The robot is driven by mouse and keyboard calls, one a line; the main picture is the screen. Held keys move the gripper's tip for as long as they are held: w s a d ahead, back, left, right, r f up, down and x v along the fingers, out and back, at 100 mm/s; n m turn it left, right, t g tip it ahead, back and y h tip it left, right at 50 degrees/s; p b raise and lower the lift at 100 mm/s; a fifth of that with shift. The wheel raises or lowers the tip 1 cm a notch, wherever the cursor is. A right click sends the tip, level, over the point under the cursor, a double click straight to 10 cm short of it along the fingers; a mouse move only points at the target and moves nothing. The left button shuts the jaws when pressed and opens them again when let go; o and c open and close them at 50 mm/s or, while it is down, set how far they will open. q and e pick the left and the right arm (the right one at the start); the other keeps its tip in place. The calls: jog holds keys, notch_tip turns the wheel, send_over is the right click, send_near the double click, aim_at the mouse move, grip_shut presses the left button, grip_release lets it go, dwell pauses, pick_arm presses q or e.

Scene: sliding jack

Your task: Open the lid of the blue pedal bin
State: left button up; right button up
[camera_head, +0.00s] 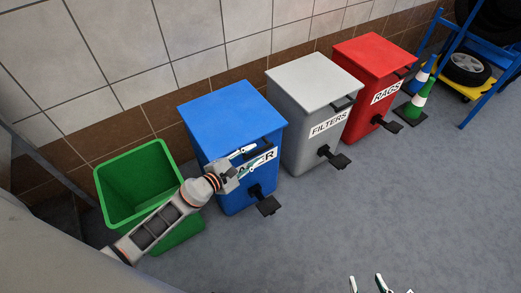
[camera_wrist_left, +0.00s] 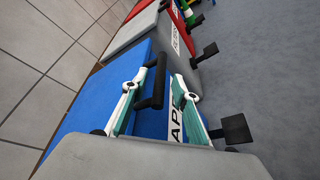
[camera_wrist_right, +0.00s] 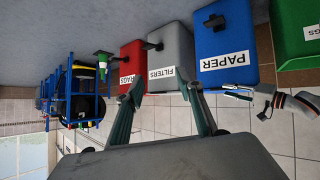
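The blue pedal bin (camera_head: 222,170) stands by the wall with its flat lid (camera_head: 232,108) down. It has a black pedal (camera_head: 268,205) low at the front, and its front label is partly covered by my gripper. My left gripper (camera_head: 260,152) is at the lid's front edge. In the left wrist view its fingers (camera_wrist_left: 162,76) are spread, with the black lid handle (camera_wrist_left: 152,88) between them; I cannot tell whether they touch it. My right gripper (camera_head: 367,282) is open and empty, low in the head view; its spread fingers (camera_wrist_right: 164,92) also show in the right wrist view.
A grey FILTERS bin (camera_head: 310,130) and a red RAGS bin (camera_head: 372,85) stand to the right, lids down. An open green bin (camera_head: 140,185) stands at left, beside my left arm. A cone (camera_head: 418,95) and blue rack (camera_head: 485,75) are farther right. The front floor is clear.

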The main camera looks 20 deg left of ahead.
pick_arm(q)
jog(key=x, duration=0.3)
jog(key=shift+w+d+f+b, duration=0.1)
jog(key=shift+w+f+b, duration=0.15)
jog(key=shift+b, duration=0.05)
jog(key=shift+w, duration=0.1)
jog(key=shift+r, duration=0.1)
grip_shut()
pick_arm(e)
jog(key=shift+w+a+r, duration=0.15)
jog(key=shift+w, duration=0.1)
